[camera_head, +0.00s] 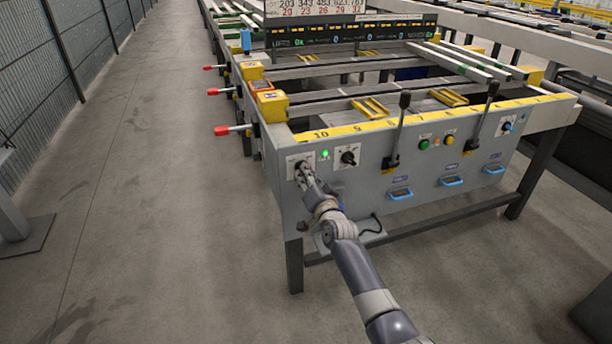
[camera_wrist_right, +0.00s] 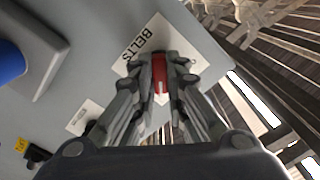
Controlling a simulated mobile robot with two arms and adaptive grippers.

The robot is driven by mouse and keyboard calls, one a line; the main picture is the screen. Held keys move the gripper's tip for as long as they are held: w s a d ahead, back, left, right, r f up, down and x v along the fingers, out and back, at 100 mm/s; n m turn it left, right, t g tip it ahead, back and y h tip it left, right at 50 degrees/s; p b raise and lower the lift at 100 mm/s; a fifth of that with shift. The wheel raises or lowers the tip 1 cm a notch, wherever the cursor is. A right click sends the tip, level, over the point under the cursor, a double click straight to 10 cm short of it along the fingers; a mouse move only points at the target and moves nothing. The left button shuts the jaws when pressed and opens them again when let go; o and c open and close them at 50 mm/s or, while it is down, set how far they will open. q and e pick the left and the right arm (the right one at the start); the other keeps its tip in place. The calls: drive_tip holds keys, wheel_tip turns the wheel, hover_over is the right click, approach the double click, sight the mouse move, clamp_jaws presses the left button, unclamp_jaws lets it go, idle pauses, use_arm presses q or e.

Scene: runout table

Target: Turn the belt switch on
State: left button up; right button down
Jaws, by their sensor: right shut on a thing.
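The belt switch shows as a red knob (camera_wrist_right: 160,76) on a white plate lettered BELTS (camera_wrist_right: 150,38) in the right wrist view. My right gripper (camera_wrist_right: 161,88) is shut on the red knob, with one finger on each side. In the head view, my right gripper (camera_head: 303,172) is at the left end of the grey front panel (camera_head: 350,187), over the switch's white plate (camera_head: 293,160). The gripper mostly hides the knob there. The knob's exact turn angle cannot be told. My left gripper is not in view.
A lit green lamp (camera_head: 325,154) and a black rotary switch (camera_head: 348,157) sit just right of the gripper. Two upright black levers (camera_head: 399,125) (camera_head: 487,110) stand farther right, with blue handles (camera_head: 400,194) below. Red-tipped levers (camera_head: 222,130) stick out left over clear floor.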

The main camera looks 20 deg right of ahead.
drive_tip(key=shift+f+m, duration=0.1)
drive_tip(key=shift+m, duration=0.2)
drive_tip(key=c, duration=1.6)
unclamp_jaws()
drive_tip(key=s, duration=1.2)
drive_tip(key=shift+d, duration=0.2)
